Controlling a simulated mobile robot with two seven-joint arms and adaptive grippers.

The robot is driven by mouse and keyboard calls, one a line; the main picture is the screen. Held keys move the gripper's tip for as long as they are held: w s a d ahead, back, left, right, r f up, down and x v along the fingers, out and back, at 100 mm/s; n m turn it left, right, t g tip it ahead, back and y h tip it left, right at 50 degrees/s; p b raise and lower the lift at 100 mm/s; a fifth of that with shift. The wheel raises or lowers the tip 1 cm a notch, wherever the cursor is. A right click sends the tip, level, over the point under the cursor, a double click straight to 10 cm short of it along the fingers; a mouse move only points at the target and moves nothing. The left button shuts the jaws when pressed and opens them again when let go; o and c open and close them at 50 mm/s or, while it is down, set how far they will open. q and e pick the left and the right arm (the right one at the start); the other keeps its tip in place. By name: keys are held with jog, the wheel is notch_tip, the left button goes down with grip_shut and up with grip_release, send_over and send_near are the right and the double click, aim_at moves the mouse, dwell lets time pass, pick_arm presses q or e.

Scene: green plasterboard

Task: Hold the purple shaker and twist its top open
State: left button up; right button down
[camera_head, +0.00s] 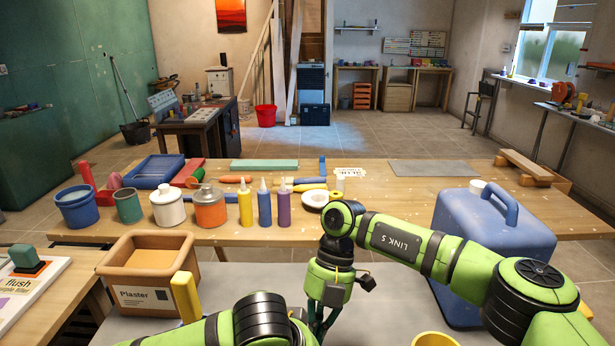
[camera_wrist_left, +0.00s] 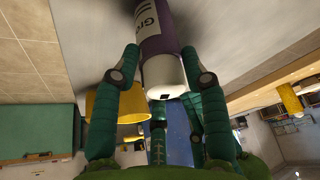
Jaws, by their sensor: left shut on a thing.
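The purple shaker (camera_wrist_left: 160,38) shows in the left wrist view, with a white printed label and a white end (camera_wrist_left: 166,76) that has a small dark mark. I cannot tell whether that end is its top or its base. My left gripper (camera_wrist_left: 161,55) is shut on the shaker, with green fingers on both sides. In the head view the shaker and my left fingers are hidden; only my left arm shows at the bottom. My right gripper (camera_head: 320,322) points down at the lower middle, its fingertips partly hidden behind my left arm.
A plaster box (camera_head: 148,298) and a yellow object (camera_head: 185,297) are left. A blue case (camera_head: 490,235) stands right. The table behind (camera_head: 400,215) holds bottles, pots and tools.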

notch_tip(320, 180, up, 6)
dwell(0.5)
notch_tip(320, 180, down, 6)
jog(key=s+d, duration=0.1)
jog(key=shift+d, duration=0.2)
dwell(0.8)
jog(key=shift+s+a, duration=0.15)
jog(key=shift+s, duration=0.1)
dwell(0.5)
jog(key=shift+w+a, duration=0.15)
jog(key=shift+a, duration=0.2)
jog(key=shift+w+a, duration=0.15)
jog(key=shift+a, duration=0.25)
jog(key=shift+w+d, duration=0.15)
jog(key=shift+w, duration=0.05)
dwell(0.4)
